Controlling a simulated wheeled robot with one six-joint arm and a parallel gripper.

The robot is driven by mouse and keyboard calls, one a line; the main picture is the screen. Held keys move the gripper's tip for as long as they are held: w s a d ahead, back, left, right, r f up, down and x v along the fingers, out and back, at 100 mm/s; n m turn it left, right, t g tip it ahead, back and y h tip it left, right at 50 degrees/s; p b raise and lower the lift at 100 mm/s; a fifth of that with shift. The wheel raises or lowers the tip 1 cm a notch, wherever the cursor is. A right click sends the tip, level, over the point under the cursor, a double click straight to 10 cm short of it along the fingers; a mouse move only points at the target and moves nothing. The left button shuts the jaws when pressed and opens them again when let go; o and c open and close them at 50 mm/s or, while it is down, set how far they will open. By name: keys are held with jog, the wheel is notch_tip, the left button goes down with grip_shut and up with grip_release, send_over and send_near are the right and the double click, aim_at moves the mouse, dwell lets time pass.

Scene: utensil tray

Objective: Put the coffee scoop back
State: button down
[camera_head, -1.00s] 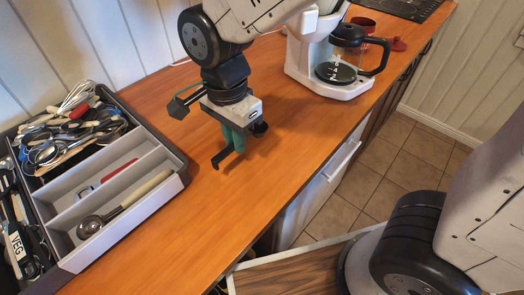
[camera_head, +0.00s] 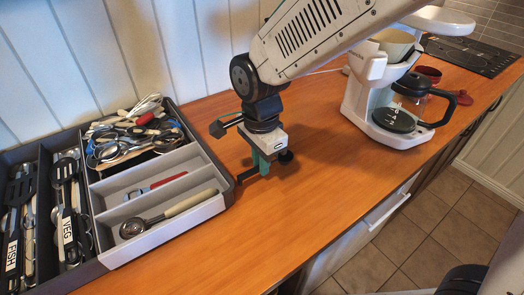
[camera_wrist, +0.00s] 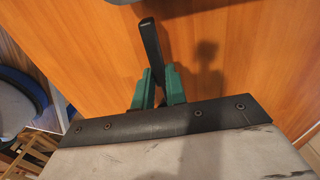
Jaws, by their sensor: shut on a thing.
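My gripper (camera_head: 262,165) has green fingers and is above the wooden counter, just right of the grey utensil tray (camera_head: 205,210). It is shut on a slim black thing, seemingly the coffee scoop (camera_head: 285,156). A dark rounded end shows right of the fingers and a thin dark bar shows at their left. In the wrist view, the black bar (camera_wrist: 150,45) sticks out from between the green fingers. The rest is hidden by the gripper. The tray's front compartment holds a metal scoop with a cream handle (camera_head: 190,203).
The tray's middle compartment holds a red-handled utensil (camera_head: 165,182). A back compartment is crowded with cutlery (camera_head: 130,135). Black utensils labelled VEG (camera_head: 67,225) and FISH lie at left. A white coffee maker (camera_head: 360,95) with a glass pot stands at right. Bare counter lies between.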

jog(key=shift+f, duration=0.55)
jog(key=shift+f, duration=0.55)
jog(key=c, duration=1.3)
grip_release()
jog(key=shift+c, duration=0.2)
jog(key=shift+r, duration=3.85)
